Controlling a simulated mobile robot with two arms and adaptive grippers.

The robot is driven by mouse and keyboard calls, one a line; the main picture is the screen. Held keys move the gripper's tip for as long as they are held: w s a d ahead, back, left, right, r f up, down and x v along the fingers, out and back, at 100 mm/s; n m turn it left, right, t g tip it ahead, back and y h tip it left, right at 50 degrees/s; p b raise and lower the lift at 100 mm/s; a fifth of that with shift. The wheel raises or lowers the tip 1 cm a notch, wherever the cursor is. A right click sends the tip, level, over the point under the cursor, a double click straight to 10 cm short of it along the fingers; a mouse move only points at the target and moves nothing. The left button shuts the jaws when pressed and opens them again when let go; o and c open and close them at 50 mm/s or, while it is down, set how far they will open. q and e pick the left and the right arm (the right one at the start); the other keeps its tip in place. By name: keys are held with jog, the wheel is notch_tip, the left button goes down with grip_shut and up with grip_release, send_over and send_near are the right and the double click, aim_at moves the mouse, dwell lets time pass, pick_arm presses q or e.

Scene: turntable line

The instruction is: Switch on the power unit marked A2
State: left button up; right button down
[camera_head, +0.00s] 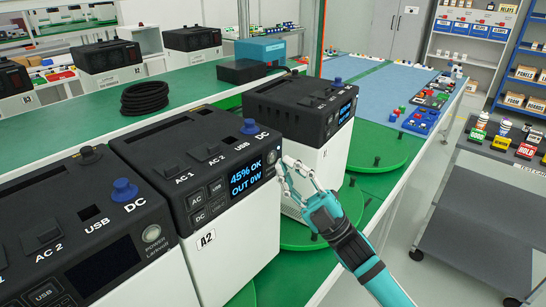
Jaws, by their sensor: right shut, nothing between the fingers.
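The power unit marked A2 (226,241) stands in the middle foreground, a white box with a black top. Its screen (246,179) is lit and reads "45% OK OUT 0W". My right gripper (284,168) is shut and empty, with its fingertips at the right end of A2's front panel, beside the screen. My left gripper is not in view.
A unit with a dark screen (104,267) stands close on the left, its power button (152,233) visible. Another unit with a lit screen (345,112) stands behind A2 on a green turntable (377,147). A black cable coil (145,97) lies on the green bench.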

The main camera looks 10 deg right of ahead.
jog(key=shift+s+d, duration=0.8)
jog(key=shift+s, duration=0.2)
jog(key=shift+s+d, duration=0.75)
jog(key=shift+s, duration=0.2)
